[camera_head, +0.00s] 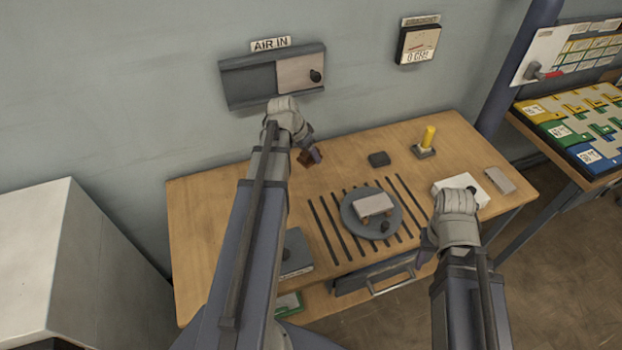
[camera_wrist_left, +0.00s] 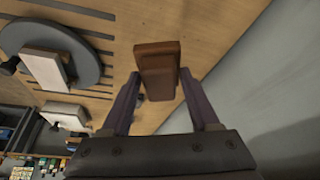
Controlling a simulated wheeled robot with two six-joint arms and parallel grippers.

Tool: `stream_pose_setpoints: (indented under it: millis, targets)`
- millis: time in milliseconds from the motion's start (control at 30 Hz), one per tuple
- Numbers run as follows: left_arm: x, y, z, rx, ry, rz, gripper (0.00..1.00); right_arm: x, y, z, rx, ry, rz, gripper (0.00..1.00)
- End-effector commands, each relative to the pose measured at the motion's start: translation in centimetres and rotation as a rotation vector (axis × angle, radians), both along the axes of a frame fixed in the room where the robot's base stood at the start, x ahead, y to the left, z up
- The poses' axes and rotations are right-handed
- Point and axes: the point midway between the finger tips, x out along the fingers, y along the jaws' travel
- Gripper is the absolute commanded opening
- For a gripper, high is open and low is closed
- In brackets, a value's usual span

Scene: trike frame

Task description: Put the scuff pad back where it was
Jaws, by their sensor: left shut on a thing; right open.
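The scuff pad appears to be the reddish-brown block (camera_wrist_left: 158,62) between the fingers of my left gripper (camera_wrist_left: 157,88). In the head view the brown pad (camera_head: 305,158) shows at the left gripper (camera_head: 311,155), over the back part of the wooden table (camera_head: 225,205). The left gripper is shut on it. I cannot tell whether the pad touches the tabletop. My right gripper (camera_head: 427,246) is open at the table's front right, and its fingers are partly hidden by its own wrist.
A grey round plate (camera_head: 352,222) bearing a pale block (camera_head: 374,205) sits over dark slots mid-table. A small dark block (camera_head: 379,159), a yellow cylinder (camera_head: 429,136), a white box (camera_head: 447,184) and a grey block (camera_head: 500,180) stand right. The table's left back is clear.

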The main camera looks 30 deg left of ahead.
Motion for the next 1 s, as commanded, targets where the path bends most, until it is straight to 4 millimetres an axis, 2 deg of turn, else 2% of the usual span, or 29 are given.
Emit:
stream_pose_setpoints:
  millis: [167, 500, 800, 1000]
  targets:
    - [0.0, 0.0, -1.0, 0.0, 0.0, -0.001, 0.09, 0.0, 0.0, -1.0, 0.0, 0.0, 0.0, 0.5]
    - [0.0, -0.1, -5.9, 0.0, 0.0, -0.002, 0.09, 0.0, 0.0, -5.9, 0.0, 0.0, 0.0, 0.5]
    - [0.0, -0.1, -6.5, 0.0, 0.0, -0.002, 0.09, 0.0, 0.0, -6.5, 0.0, 0.0, 0.0, 0.5]
    - [0.0, -0.1, -8.6, 0.0, 0.0, -0.002, 0.09, 0.0, 0.0, -8.6, 0.0, 0.0, 0.0, 0.5]
